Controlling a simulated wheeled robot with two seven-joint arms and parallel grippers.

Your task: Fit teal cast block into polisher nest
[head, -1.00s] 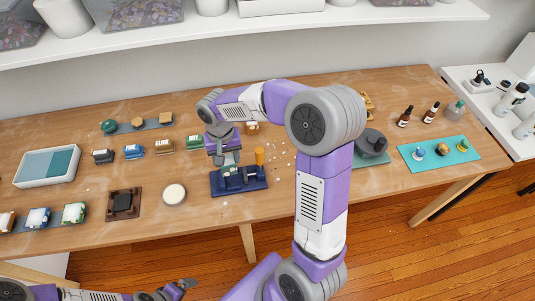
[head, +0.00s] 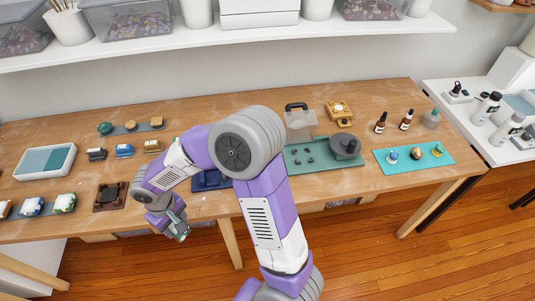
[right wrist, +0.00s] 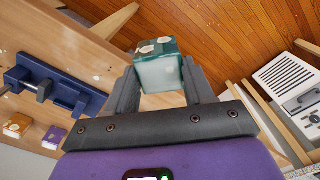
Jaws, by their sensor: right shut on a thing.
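My right gripper (right wrist: 165,90) is shut on the teal cast block (right wrist: 160,70), a cube with a dark teal top, two cream spots and a pale face. In the head view the right gripper (head: 179,226) is low, by the table's front edge, and the block (head: 183,236) is a small teal patch at its tip. A dark square fixture on a brown base (head: 109,196) stands to its left on the table; I cannot tell for sure whether it is the polisher nest. My left gripper is not in view.
A navy vise (head: 208,181) is partly behind my right arm; it also shows in the right wrist view (right wrist: 72,93). A green mat (head: 315,160) with a grey round device (head: 345,146) lies right of the arm. Several small blocks stand at the left.

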